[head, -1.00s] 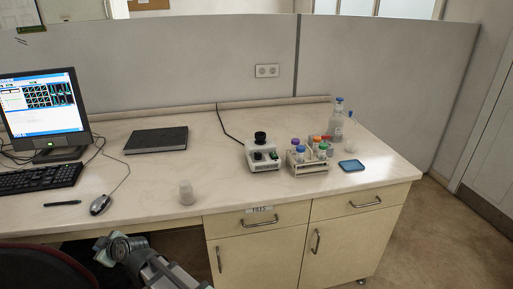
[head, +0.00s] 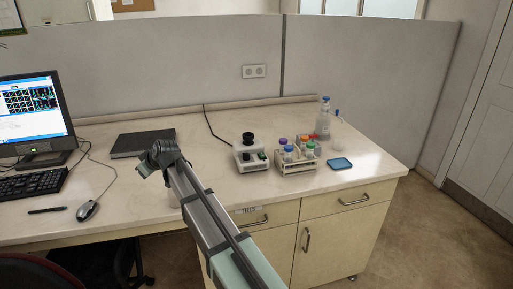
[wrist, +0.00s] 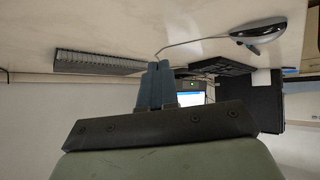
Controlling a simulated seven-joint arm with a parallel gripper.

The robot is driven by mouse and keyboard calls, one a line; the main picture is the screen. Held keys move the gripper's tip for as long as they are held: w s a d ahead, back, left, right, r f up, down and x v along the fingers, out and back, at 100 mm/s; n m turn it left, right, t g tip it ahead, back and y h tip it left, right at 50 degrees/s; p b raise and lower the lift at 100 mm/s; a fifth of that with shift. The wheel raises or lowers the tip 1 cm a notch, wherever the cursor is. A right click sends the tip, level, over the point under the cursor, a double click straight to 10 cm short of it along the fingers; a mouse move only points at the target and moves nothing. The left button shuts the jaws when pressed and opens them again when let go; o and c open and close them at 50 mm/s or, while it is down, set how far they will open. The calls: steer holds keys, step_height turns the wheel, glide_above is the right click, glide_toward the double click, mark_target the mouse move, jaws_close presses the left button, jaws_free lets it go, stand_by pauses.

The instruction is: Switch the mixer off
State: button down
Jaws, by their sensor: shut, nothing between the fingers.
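The mixer (head: 250,154) is a small white device with a black round top and dark controls on its front. It stands on the bench, left of the tube rack, and is fully visible in the head view. My arm reaches up over the front of the bench. Its end is left of the mixer and apart from it, near the dark notebook; the fingers are not clear in the head view. In the wrist view my gripper (wrist: 155,82) shows its two fingers together with nothing between them. The mixer is not in the wrist view.
A rack (head: 297,160) of capped tubes stands right of the mixer, with a bottle (head: 323,122) behind and a blue dish (head: 339,163) beside it. A dark notebook (head: 141,143), mouse (head: 87,210), keyboard (head: 35,183) and monitor (head: 32,108) are on the left.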

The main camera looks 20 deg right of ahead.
steer(key=w+d+r+m+g+h, duration=0.1)
steer(key=w+d+r+m+h, duration=0.2)
steer(key=d, duration=0.8)
steer(key=w+d+r+m+h, duration=0.15)
steer(key=w+d, duration=0.25)
steer(key=d, duration=0.7)
steer(key=d+r+m+g+h, duration=0.1)
steer(key=d+r+m, duration=0.1)
steer(key=d, duration=1)
steer(key=s+d+r+m+g+h, duration=0.1)
steer(key=d+r+m, duration=0.2)
steer(key=d, duration=0.9)
step_height(320, 180, up, 3)
steer(key=shift+s+f+g, duration=0.15)
steer(key=shift+f+g, duration=0.05)
steer(key=shift+g, duration=0.2)
steer(key=shift+a+m, duration=0.1)
steer(key=shift+m, duration=0.15)
glide_above(261, 152)
steer(key=s, duration=0.1)
step_height(261, 152, down, 12)
steer(key=shift+r, duration=0.2)
steer(key=shift+f, duration=1.05)
steer(key=shift+w, duration=0.1)
